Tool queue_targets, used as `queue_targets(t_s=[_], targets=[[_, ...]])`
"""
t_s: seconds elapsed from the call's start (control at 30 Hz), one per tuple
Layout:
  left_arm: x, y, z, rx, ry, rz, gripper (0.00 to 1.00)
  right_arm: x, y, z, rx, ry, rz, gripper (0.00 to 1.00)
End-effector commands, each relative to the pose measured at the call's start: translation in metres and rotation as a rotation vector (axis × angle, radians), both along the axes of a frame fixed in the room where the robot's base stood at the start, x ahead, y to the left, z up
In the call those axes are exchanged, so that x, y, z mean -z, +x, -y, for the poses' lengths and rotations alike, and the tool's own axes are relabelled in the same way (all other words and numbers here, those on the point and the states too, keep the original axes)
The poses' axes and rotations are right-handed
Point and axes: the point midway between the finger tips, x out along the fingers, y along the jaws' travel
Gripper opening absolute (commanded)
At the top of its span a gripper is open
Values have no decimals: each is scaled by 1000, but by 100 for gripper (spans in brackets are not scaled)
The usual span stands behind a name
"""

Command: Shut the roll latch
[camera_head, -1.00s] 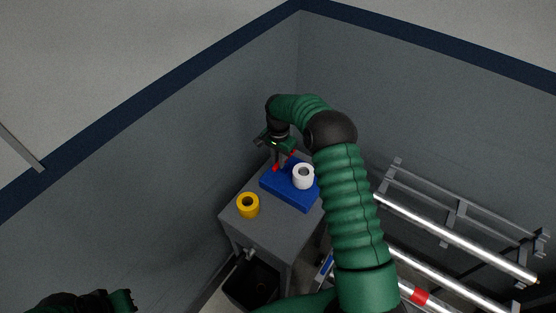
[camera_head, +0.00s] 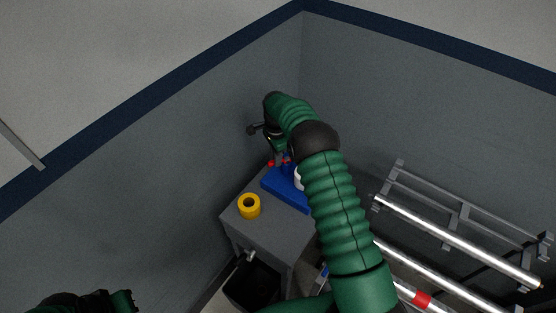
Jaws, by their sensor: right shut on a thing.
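A blue holder (camera_head: 283,188) lies on the grey cabinet top. A white roll (camera_head: 299,178) stands on it, mostly hidden behind my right arm. Small red parts (camera_head: 271,164), which look like the latch, show at the holder's back end. My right gripper (camera_head: 279,161) reaches down there and is shut on the red latch; the exact contact is small and partly hidden. My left gripper (camera_head: 124,300) is at the bottom left edge, dark and far from the holder; its jaws are not clear.
A dark bin (camera_head: 252,284) is below. Metal rails (camera_head: 455,238) with a red band run along the right. Walls close in behind the cabinet.

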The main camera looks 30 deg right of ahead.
Motion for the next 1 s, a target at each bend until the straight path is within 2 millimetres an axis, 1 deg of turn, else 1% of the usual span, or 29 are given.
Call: queue_targets(t_s=[0.03,0.53,0.8,1.0], targets=[[1,0,0,0,0,0,0,-1,4,0,38,-2,6,0],[7,0,0,0,0,0,0,-1,24,8,513,-2,9,0],[11,0,0,0,0,0,0,-1,32,15,761,1,9,0],[13,0,0,0,0,0,0,-2,35,19,910,1,9,0]])
